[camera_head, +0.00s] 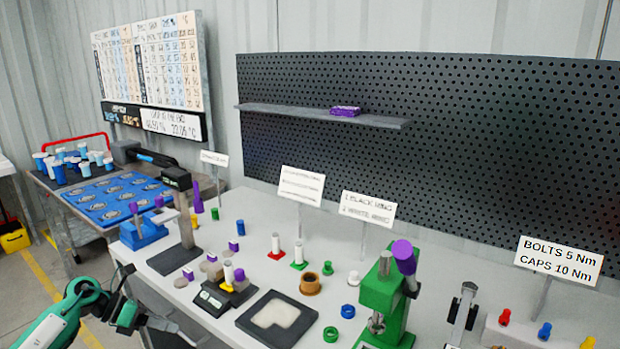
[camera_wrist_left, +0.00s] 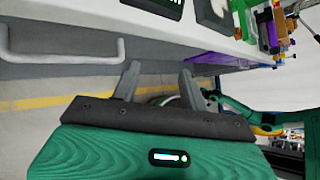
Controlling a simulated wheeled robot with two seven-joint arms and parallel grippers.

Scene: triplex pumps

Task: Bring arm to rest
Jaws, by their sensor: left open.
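My left arm, green and white, comes in at the lower left of the head view. Its gripper (camera_head: 165,325) is low beside the near-left edge of the white workbench (camera_head: 262,205). In the left wrist view the two grey fingers (camera_wrist_left: 158,82) stand apart with nothing between them. The gripper is open and empty, in front of the bench's side and over the floor.
The bench holds a black scale (camera_head: 222,296), a black tray (camera_head: 277,318), a green press (camera_head: 385,305) and several small parts. A grey handle (camera_wrist_left: 65,52) juts from the bench side close to the gripper.

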